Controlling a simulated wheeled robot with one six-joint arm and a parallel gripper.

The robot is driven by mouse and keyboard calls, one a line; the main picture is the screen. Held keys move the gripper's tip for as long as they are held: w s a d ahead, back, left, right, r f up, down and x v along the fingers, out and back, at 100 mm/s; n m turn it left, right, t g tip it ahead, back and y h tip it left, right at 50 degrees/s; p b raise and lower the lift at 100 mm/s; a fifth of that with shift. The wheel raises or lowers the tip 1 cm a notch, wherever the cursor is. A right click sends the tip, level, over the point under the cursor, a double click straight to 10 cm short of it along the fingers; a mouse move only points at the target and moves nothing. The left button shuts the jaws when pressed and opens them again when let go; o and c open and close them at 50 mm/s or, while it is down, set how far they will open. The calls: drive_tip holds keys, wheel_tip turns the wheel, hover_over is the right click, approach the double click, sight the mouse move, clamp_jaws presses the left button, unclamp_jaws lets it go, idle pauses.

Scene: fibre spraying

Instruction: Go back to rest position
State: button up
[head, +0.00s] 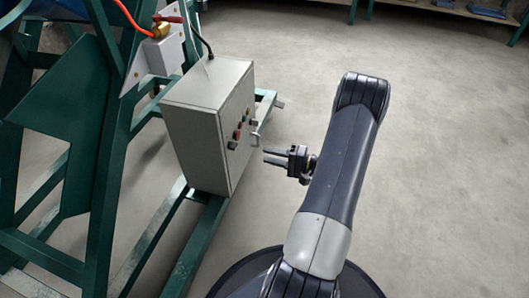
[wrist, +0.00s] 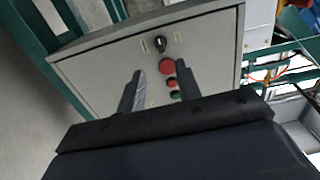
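My gripper (head: 275,156) points left toward the grey control box (head: 211,97) in the head view, with clear space between its fingertips and the panel. In the wrist view my gripper (wrist: 160,71) shows two dark fingers spread apart with nothing between them. Beyond them is the panel of the control box (wrist: 95,75). It carries a black knob (wrist: 160,44), a red button (wrist: 167,66), a smaller red button (wrist: 171,84) and a green button partly hidden by a finger. My arm reaches up and bends over the floor.
A green steel frame (head: 103,170) stands at the left beside the control box, with an orange hose (head: 133,17) above. A black cable enters the box top. The grey concrete floor (head: 440,150) right of my arm is clear. A shelf or bench (head: 455,10) stands far back.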

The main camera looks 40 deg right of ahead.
idle(0.3)
drive_tip(key=b+x, duration=0.3)
drive_tip(key=x, duration=0.7)
drive_tip(key=shift+w+a, duration=0.3)
drive_tip(key=shift+s+d, duration=0.1)
